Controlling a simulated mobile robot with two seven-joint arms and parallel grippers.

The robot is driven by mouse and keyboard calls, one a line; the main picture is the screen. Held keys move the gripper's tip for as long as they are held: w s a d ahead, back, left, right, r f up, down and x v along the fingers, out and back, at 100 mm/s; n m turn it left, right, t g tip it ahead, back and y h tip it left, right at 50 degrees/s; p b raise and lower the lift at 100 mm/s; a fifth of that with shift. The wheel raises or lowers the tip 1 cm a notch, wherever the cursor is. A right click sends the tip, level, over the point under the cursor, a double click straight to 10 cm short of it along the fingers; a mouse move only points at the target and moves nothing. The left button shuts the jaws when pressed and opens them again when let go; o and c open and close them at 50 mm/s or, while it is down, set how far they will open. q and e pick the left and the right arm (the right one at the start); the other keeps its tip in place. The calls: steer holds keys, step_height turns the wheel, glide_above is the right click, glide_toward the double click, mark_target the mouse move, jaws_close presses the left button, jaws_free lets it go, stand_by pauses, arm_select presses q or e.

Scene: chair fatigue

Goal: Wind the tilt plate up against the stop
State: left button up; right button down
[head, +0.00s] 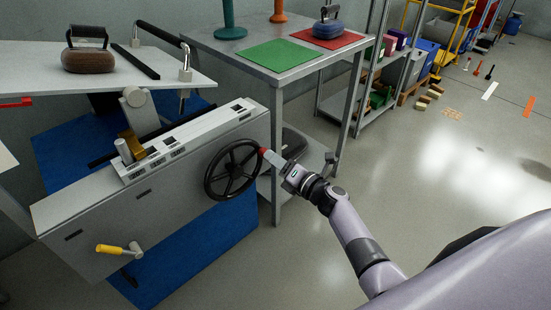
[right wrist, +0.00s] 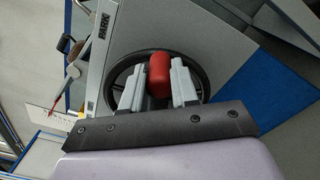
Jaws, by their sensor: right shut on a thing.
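A black handwheel (head: 231,170) with a red knob (head: 263,151) is on the side of a grey machine (head: 75,222). My right gripper (head: 269,157) is shut on the red knob at the wheel's upper right. In the right wrist view, the red knob (right wrist: 160,74) sits between the fingers (right wrist: 157,88), in front of the handwheel (right wrist: 205,82). A pale plate (head: 185,76), probably the tilt plate, stands above the machine and looks nearly level. A brass block (head: 132,146) is beside a grey cylinder (head: 122,150); I cannot tell which part is the stop. My left gripper is out of view.
A brown weight (head: 88,60) and a black bar (head: 136,62) lie on the pale plate. A yellow-handled crank (head: 112,249) sticks out low on the machine. A metal table (head: 207,43) with green and red mats stands behind my right gripper.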

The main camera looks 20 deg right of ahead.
steer(key=shift+s+a+f, duration=0.1)
steer(key=shift+f, duration=0.15)
steer(key=c, duration=0.9)
jaws_free()
steer(key=shift+o, duration=0.2)
steer(key=shift+r, duration=0.1)
steer(key=p+v, duration=0.2)
steer(key=v, duration=0.5)
